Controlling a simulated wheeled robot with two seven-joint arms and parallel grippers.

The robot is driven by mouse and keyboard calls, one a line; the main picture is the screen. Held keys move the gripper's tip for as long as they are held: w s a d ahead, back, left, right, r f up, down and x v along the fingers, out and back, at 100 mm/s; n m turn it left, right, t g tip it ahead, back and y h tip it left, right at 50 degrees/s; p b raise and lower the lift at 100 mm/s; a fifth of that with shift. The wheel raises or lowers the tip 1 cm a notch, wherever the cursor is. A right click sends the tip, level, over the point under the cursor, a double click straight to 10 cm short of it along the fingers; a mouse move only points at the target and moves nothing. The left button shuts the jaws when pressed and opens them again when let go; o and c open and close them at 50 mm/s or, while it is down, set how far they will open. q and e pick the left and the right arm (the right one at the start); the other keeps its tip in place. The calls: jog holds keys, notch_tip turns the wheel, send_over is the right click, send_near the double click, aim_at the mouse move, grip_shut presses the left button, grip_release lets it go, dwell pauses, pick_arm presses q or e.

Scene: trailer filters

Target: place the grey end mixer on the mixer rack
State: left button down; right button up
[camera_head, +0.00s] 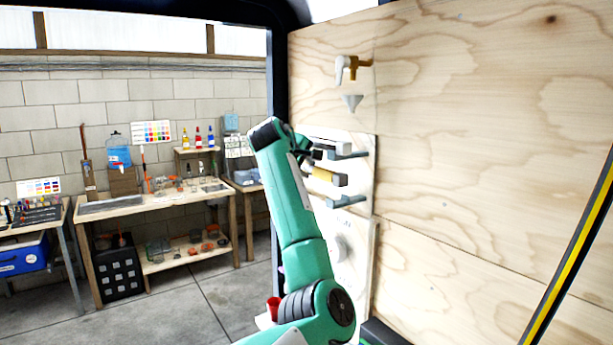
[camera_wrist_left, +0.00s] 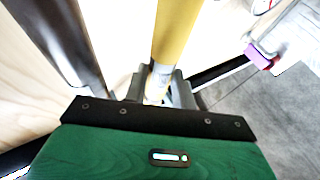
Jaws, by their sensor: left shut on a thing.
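My left gripper (camera_head: 309,166) is at the wooden side wall, mostly hidden behind my green arm. In the left wrist view the fingers (camera_wrist_left: 160,88) are shut on a yellow tube-shaped mixer (camera_wrist_left: 169,35), with a pale section between them. In the head view the mixer (camera_head: 322,174) lies roughly level and has a grey end at its right. The mixer rack is a pale wall panel (camera_head: 360,173) with blue-grey holders above (camera_head: 347,156) and below (camera_head: 347,201) the mixer. I cannot tell whether the mixer touches the rack. My right gripper is not in view.
A tap (camera_head: 349,64) and a funnel (camera_head: 352,102) are on the wall above the rack. A red cup (camera_head: 273,308) shows low beside my arm. A workbench (camera_head: 150,205) with several items stands at the left back. Open floor (camera_head: 215,288) lies between.

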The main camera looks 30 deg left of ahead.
pick_arm(q)
notch_tip(320, 180, down, 4)
jog(key=p, duration=0.3)
jog(key=shift+w+d, duration=0.1)
jog(key=shift+w, duration=0.05)
jog(key=shift+f, duration=0.1)
jog(key=shift+f+b, duration=0.1)
jog(key=shift+b, duration=0.25)
jog(key=c, duration=1.1)
grip_release()
jog(key=shift+c, duration=0.2)
